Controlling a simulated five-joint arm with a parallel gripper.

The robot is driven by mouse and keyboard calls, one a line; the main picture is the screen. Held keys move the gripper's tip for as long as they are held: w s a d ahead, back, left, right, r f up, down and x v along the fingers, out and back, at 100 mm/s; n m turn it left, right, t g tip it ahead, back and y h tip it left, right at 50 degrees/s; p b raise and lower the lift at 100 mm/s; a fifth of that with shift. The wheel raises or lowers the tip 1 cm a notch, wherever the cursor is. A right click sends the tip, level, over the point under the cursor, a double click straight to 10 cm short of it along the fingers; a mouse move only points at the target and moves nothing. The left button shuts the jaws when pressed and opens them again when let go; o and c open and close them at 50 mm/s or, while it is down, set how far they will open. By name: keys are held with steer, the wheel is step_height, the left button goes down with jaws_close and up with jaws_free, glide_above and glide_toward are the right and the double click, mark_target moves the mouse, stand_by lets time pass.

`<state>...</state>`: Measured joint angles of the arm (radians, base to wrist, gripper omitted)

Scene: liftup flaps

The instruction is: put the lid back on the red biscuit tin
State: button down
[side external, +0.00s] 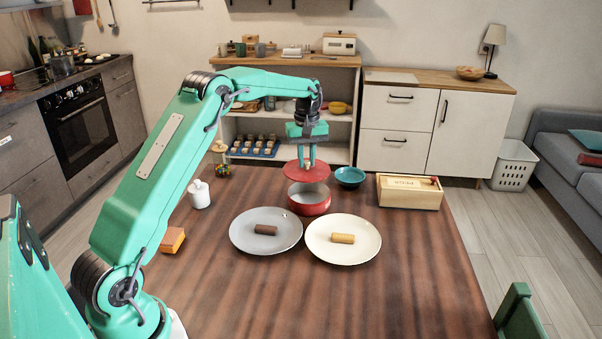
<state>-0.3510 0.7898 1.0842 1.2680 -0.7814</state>
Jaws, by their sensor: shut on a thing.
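The red biscuit tin (309,206) stands upright on the wooden table, behind the two plates. Its pale inside shows at the front of its open top. The round red lid (292,174) is above the tin, apart from it at the front and roughly level. My gripper (307,164) points down and is shut on the lid at its top middle. The handle or knob between the fingers is too small to make out.
A teal bowl (350,177) stands close right of the tin, with a wooden box (410,192) beyond it. A grey plate (244,238) and a cream plate (366,250), each bearing a small roll, lie in front. A white jar (199,194) stands left. The table's front is clear.

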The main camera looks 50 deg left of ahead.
mark_target(309, 168)
steer(key=shift+w+d, duration=0.25)
steer(key=shift+w, duration=0.1)
steer(key=shift+f, duration=0.15)
steer(key=shift+f, duration=3)
steer(key=shift+f, duration=0.2)
stand_by(0.4)
steer(key=c, duration=0.7)
jaws_free()
steer(key=shift+c, duration=0.2)
steer(key=shift+r, duration=0.2)
steer(key=shift+r, duration=3.3)
